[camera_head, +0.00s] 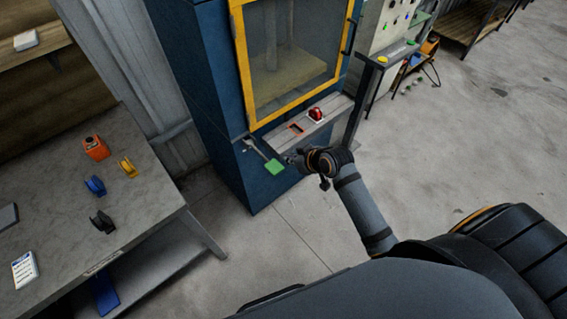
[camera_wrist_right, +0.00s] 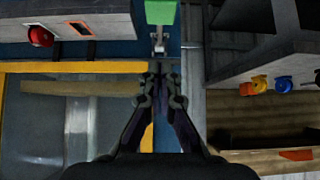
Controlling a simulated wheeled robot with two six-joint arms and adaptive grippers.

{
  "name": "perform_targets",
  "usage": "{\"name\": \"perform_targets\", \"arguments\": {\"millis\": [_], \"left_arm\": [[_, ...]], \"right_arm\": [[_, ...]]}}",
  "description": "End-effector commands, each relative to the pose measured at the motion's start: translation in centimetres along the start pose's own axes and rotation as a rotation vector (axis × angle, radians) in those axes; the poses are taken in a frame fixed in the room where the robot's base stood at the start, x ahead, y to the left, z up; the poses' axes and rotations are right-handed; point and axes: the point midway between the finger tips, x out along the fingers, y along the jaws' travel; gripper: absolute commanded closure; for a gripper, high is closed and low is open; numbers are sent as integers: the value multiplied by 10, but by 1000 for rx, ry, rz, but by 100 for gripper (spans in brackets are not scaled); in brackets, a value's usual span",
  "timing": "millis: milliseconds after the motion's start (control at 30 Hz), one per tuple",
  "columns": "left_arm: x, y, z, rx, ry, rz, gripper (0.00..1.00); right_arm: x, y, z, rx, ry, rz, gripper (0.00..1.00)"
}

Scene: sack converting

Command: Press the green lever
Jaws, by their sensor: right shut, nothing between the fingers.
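The green lever (camera_head: 274,166) sticks out from the front of the blue machine cabinet (camera_head: 222,110), on a grey metal arm below the yellow-framed window. Its green pad (camera_wrist_right: 160,12) also shows at the top edge of the right wrist view, partly cut off. My right gripper (camera_head: 290,158) is just right of the pad in the head view, with a small gap seeming to separate them. In the right wrist view its fingers (camera_wrist_right: 160,82) are shut and empty, pointing toward the pad. I cannot tell the exact height between them. My left gripper is not in view.
A grey ledge (camera_head: 335,117) with a red button (camera_head: 315,114) sits just above and right of the lever. A worktable (camera_head: 150,190) with orange, blue, yellow and black items stands at left. The floor between table and cabinet is clear.

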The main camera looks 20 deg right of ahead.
Motion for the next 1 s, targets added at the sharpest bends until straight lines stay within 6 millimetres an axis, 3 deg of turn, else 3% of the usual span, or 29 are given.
{"name": "perform_targets", "arguments": {"millis": [367,833,1000], "left_arm": [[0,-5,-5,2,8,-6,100],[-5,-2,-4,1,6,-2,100],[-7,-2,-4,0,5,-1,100]], "right_arm": [[9,1,1,2,-2,1,100],[104,0,0,2,-2,0,100],[121,1,21,1,-3,2,100]]}}
